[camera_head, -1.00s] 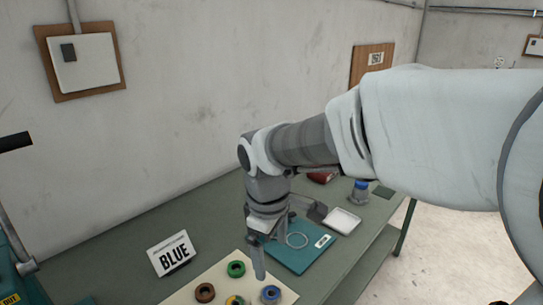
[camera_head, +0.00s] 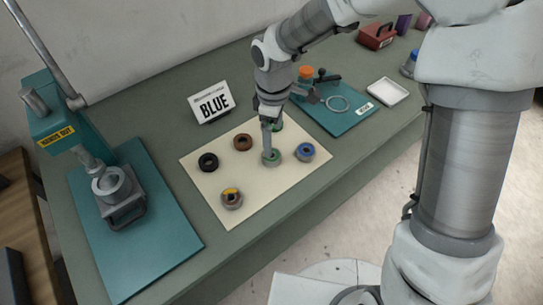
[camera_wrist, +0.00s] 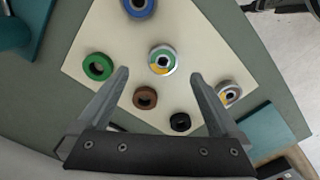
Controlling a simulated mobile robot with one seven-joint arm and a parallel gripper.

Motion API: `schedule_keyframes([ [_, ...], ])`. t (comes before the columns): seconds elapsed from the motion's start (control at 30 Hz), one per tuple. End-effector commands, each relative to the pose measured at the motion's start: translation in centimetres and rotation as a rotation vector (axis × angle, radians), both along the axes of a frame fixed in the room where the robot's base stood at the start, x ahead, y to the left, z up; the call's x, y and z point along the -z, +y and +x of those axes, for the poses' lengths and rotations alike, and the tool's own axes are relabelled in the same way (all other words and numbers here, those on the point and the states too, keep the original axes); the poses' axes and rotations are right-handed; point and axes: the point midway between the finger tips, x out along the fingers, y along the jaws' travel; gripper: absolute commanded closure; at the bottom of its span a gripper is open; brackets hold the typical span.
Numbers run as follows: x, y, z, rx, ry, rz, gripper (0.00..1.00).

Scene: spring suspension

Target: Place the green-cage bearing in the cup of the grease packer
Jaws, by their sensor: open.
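The green-cage bearing, a silver ring with green and some yellow inside, lies flat on the cream mat (camera_head: 205,178). In the wrist view the bearing (camera_wrist: 163,57) shows just beyond and between the fingertips of my gripper (camera_wrist: 160,75), which is open and empty. A teal press-like device with a lever (camera_head: 62,120) and a round grey cup (camera_head: 111,184) stands at the left. I cannot tell for sure whether it is the grease packer.
Near the bearing lie a solid green ring (camera_wrist: 98,66), a brown ring (camera_head: 243,142), a black ring (camera_head: 208,162), a blue ring (camera_head: 305,152) and a yellow-marked bearing (camera_head: 231,197). A BLUE sign (camera_head: 211,102), a teal plate (camera_head: 345,121) and a white tray (camera_head: 388,92) stand behind.

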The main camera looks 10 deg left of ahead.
Motion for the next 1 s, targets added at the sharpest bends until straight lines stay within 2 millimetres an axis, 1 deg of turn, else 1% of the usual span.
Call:
schedule_keyframes([
  [0.03,0.8,0.0,0.0,0.000,0.002,-0.002,0.01],
  [0.27,2.3,0.0,-0.1,0.000,0.001,-0.001,0.01],
  [0.43,4.8,0.3,-0.7,-0.001,0.003,-0.002,0.01],
  [0.53,6.2,0.3,-0.6,0.000,0.002,-0.002,0.01],
  [0.67,6.9,0.3,-0.6,0.001,0.000,0.000,0.01],
  [0.87,6.9,0.3,-0.5,0.002,-0.001,0.000,0.01],
  [0.97,6.8,0.3,-0.5,0.002,-0.001,0.000,0.17],
  [1.0,6.8,0.3,-0.5,0.002,-0.001,0.000,0.24],
])
